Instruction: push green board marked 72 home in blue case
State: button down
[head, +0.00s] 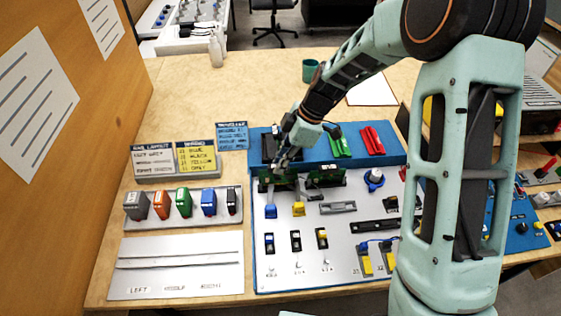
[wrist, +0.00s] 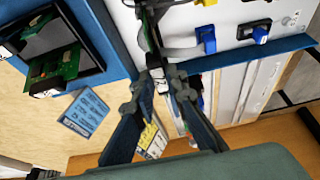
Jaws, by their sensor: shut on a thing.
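The blue case (head: 395,158) stands at the back of the grey panel; its blue rim (wrist: 112,52) and dark bay show in the wrist view. My gripper (head: 281,163) is at the case's left front, its fingers shut on a green board (head: 275,182) that stands upright there. In the wrist view the fingertips (wrist: 160,76) are closed together, and the held board is mostly hidden, seen nearly edge-on. A second green board (head: 327,176) stands just to the right. Another green board with a white tag (wrist: 62,66) sits in the bay. I cannot read the number 72 on any board.
Green (head: 340,142) and red (head: 372,140) parts lie on the case top. The grey panel (head: 290,272) in front carries switches and knobs. A rack of coloured blocks (head: 183,204) and sign boards (head: 175,160) stand left.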

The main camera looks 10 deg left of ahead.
jog(key=shift+f+b, duration=0.55)
jog(key=shift+f, duration=0.15)
jog(key=shift+f+b, duration=0.4)
dwell(0.5)
jog(key=c, duration=1.5)
grip_release()
jog(key=shift+c, duration=0.2)
jog(key=shift+r+p, duration=1.65)
jog(key=shift+r, duration=1.9)
